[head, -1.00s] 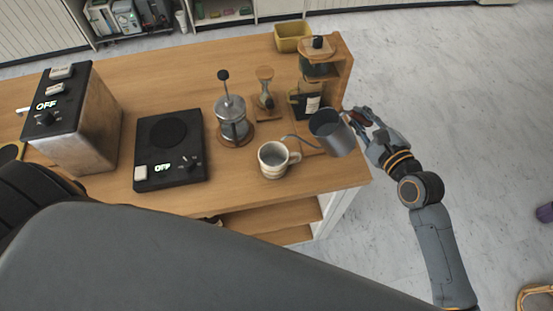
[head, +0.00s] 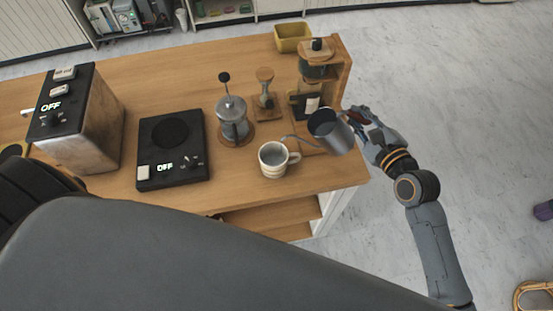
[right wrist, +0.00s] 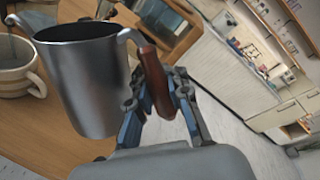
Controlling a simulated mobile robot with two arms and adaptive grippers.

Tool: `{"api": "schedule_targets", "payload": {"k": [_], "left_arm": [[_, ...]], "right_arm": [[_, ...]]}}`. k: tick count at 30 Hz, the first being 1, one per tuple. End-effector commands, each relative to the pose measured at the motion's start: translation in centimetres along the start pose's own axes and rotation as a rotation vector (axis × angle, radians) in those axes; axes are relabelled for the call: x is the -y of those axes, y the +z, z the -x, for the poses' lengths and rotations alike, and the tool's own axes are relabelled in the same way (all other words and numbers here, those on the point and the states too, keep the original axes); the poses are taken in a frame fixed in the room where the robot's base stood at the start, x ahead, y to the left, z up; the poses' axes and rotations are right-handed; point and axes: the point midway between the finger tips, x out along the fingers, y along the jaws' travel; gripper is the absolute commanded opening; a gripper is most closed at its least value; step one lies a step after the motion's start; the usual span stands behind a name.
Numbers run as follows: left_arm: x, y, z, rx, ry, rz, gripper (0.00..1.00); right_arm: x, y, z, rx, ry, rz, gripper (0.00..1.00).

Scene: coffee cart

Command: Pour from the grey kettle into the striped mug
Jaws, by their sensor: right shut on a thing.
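The grey kettle (head: 333,135) is near the right edge of the wooden cart top, its thin spout pointing left at the striped mug. My right gripper (head: 362,119) is shut on the kettle's red-brown handle. In the right wrist view the fingers (right wrist: 160,107) close around the handle, with the kettle (right wrist: 85,80) beside them. The striped mug (head: 272,163) stands upright on the cart, handle to the right; it also shows in the right wrist view (right wrist: 12,72). The spout tip is just above and beside the mug's rim. I cannot make out a stream. My left gripper is not in view.
A glass press (head: 233,118) and a small wooden stand (head: 266,100) are behind the mug. A black scale or hot plate (head: 171,150) and a boxy machine (head: 75,120) are to the left.

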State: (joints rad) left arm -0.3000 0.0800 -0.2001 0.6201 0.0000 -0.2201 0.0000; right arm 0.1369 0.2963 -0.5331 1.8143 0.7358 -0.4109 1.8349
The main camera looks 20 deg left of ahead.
Motion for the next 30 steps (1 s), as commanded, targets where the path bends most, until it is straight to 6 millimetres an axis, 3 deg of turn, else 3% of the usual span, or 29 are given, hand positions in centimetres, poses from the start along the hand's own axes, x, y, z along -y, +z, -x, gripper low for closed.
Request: {"api": "schedule_targets", "payload": {"k": [8, 21, 30], "left_arm": [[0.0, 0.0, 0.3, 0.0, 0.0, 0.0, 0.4], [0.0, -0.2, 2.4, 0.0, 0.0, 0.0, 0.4], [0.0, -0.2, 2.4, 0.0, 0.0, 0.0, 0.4]], "right_arm": [[0.3, 0.2, 0.0, 0.001, -0.004, 0.003, 0.0], [0.9, 1.2, 0.1, -0.015, 0.001, 0.058, 0.0], [0.8, 1.2, 0.1, -0.017, 0.001, 0.067, 0.0]]}}
